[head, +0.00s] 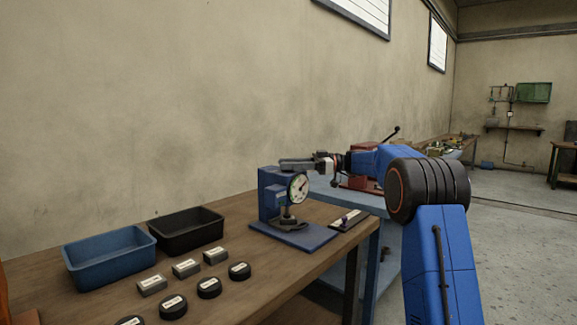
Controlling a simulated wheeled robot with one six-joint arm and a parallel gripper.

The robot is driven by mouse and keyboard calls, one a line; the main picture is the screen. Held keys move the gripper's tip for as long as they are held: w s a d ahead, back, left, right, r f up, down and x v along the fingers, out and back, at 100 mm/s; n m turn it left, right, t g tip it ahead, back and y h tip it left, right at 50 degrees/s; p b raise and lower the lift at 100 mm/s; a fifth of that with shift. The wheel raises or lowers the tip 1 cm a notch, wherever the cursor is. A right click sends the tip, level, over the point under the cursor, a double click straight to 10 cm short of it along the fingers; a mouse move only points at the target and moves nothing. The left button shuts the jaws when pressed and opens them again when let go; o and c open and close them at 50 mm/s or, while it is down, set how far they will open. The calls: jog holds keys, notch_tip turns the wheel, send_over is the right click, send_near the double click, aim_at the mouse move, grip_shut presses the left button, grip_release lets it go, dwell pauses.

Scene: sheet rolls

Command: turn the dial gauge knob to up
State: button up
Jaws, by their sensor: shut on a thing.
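The dial gauge (298,186) has a round white face with a dark pointer. It is mounted on a blue stand (270,190) whose blue base plate (304,240) lies on the wooden table. My arm reaches in from the right, and my gripper (297,164) is at the top of the stand, just above the gauge face. The jaws are shut on what appears to be the dial gauge knob. The knob itself is hidden by the gripper, so its direction cannot be told.
The wooden table (255,284) holds a blue bin (112,270), a black bin (188,240), several grey blocks (186,269) and round black pieces (209,289). A labelled dark plate (350,222) lies right of the gauge. A blue bench (345,196) stands behind.

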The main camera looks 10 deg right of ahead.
jog(key=shift+w+n+g, duration=0.1)
jog(key=shift+n+g, duration=1.2)
jog(key=shift+g, duration=1)
jog(key=o, duration=1)
